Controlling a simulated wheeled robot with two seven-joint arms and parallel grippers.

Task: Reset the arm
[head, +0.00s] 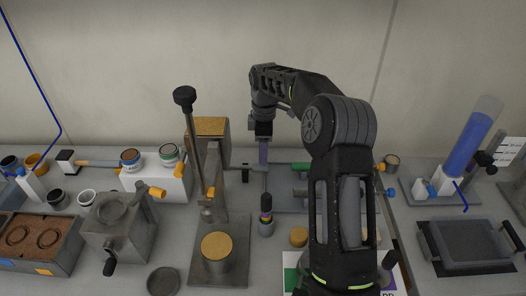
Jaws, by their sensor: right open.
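My right arm comes up from the bottom centre and bends left over the bench. Its gripper (263,138) points down over the middle of the bench and is open. My left gripper is not in view. My right arm hides part of the bench behind and under it.
A lever press (216,210) with a black knob stands left of the gripper. Further left are a grey crank box (118,222), a white block (157,184) with tins and a soil tray (38,243). A blue cylinder (468,140) and dark tray (466,243) are right.

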